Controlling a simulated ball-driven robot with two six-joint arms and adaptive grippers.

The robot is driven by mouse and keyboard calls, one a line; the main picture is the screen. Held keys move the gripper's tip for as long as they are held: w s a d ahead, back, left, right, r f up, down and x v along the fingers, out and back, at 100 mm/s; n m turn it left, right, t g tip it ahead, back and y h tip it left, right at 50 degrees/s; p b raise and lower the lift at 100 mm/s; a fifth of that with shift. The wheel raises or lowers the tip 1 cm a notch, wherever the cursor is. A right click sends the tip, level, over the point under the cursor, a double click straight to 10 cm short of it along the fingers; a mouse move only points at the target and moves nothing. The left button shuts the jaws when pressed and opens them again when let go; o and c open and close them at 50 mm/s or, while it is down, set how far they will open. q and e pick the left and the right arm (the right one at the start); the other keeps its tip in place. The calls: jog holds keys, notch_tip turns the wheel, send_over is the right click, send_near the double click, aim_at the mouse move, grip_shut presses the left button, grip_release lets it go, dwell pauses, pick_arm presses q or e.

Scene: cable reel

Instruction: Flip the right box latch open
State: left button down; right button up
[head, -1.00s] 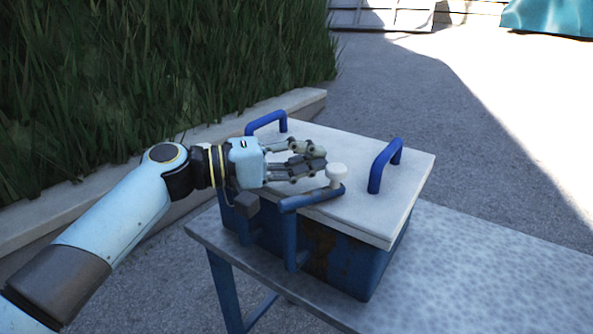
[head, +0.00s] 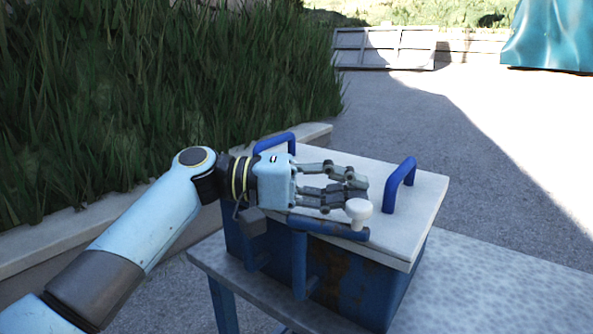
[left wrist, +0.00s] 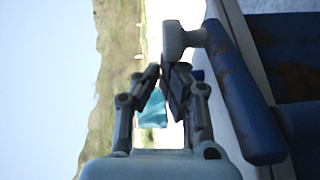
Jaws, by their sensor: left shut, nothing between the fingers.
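The box (head: 350,282) is blue and rusty with a white lid (head: 330,165), standing on a table. A blue latch bar (head: 325,227) with a white knob (head: 358,211) lies along the lid's front edge, the knob at its right end. The bar and knob also show in the left wrist view, the bar (left wrist: 240,95) at the right and the knob (left wrist: 183,40) just beyond the fingertips. My left gripper (head: 357,188) is shut and empty over the lid, its fingertips right behind the knob. I cannot tell whether they touch it. My right gripper is not in view.
Two blue handles stand on the lid, one at the back left (head: 275,142) and one at the right (head: 400,182). A dark block (head: 252,222) sits at the box's left front. The table (head: 490,290) is bare to the right. Tall grass (head: 150,80) borders the left.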

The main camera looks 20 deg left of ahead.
pick_arm(q)
jog(key=shift+s+d, duration=0.2)
jog(key=shift+s, duration=0.15)
dwell(0.8)
dwell(0.4)
jog(key=v, duration=1.2)
